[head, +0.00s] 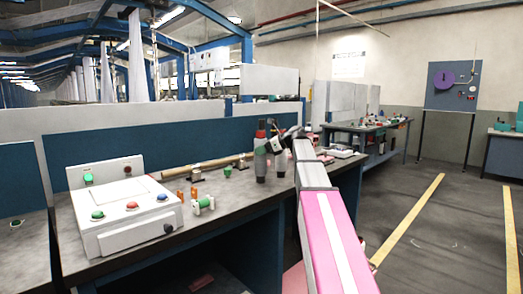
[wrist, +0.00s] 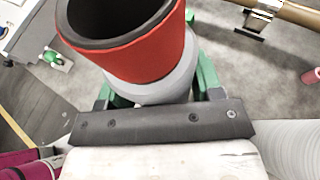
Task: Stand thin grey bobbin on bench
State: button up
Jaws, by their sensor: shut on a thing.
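The thin grey bobbin has a red band and a dark hollow top. In the head view the bobbin (head: 261,166) is upright over the back part of the bench (head: 232,200); I cannot tell whether its foot touches the top. In the wrist view the bobbin (wrist: 140,60) fills the upper middle, its open end towards the camera. My gripper (head: 273,143) is shut on it from the right. Its green fingers (wrist: 155,92) show on both sides of the grey body, just below the red band. The bobbin's lower end is hidden in the wrist view.
A second grey form (head: 279,164) stands close to the right of the bobbin. A brown tube (head: 208,165) lies along the back. The bench front is clear.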

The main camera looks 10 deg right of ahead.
jog(key=shift+f, duration=0.45)
jog(key=o, duration=1.6)
jog(key=shift+o, duration=0.2)
jog(key=v, duration=1)
jog(key=shift+d+r, duration=0.2)
jog(key=shift+d, duration=0.1)
jog(key=shift+s, duration=0.1)
